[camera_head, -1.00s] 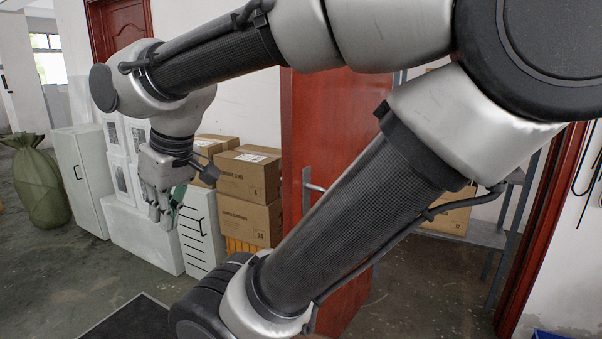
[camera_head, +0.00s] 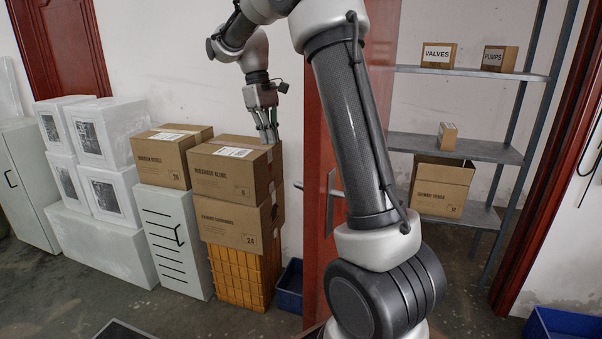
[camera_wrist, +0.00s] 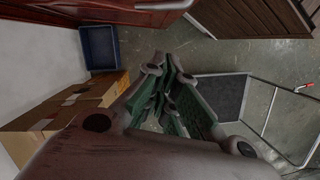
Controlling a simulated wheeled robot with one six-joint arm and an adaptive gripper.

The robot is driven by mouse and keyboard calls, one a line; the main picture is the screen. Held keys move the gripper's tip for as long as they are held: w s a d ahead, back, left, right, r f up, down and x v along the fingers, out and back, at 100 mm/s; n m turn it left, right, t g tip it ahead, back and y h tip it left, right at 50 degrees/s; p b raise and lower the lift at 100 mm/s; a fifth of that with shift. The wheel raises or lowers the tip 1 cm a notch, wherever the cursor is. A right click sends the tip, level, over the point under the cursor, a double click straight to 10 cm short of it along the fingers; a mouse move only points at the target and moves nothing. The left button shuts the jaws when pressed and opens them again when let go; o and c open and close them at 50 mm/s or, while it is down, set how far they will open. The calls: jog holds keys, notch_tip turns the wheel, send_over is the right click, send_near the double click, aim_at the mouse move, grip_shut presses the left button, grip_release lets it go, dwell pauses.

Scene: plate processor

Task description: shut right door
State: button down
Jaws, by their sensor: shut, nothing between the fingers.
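The red right door (camera_head: 386,60) stands open in the middle of the head view, partly hidden behind my arm. Its metal handle (camera_head: 329,200) shows left of my arm, near the door's edge. In the wrist view the door (camera_wrist: 105,10) runs along the top edge with its handle (camera_wrist: 156,6). My gripper (camera_head: 268,138) is shut and empty, pointing down left of the door, in front of or above the stacked cartons. It does not touch the door. Its fingers (camera_wrist: 165,68) also show in the wrist view.
Cartons (camera_head: 233,170) stand on an orange crate (camera_head: 240,275), with a blue bin (camera_head: 289,287) beside the door. White boxes (camera_head: 108,130) stand at left. Shelves (camera_head: 455,148) stand beyond the doorway, and the red door frame (camera_head: 555,165) is at right. Bare floor shows in front.

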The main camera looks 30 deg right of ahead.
jog(key=s+d+f, duration=0.2)
jog(key=s+f, duration=0.4)
jog(key=f, duration=0.4)
jog(key=shift+f, duration=0.2)
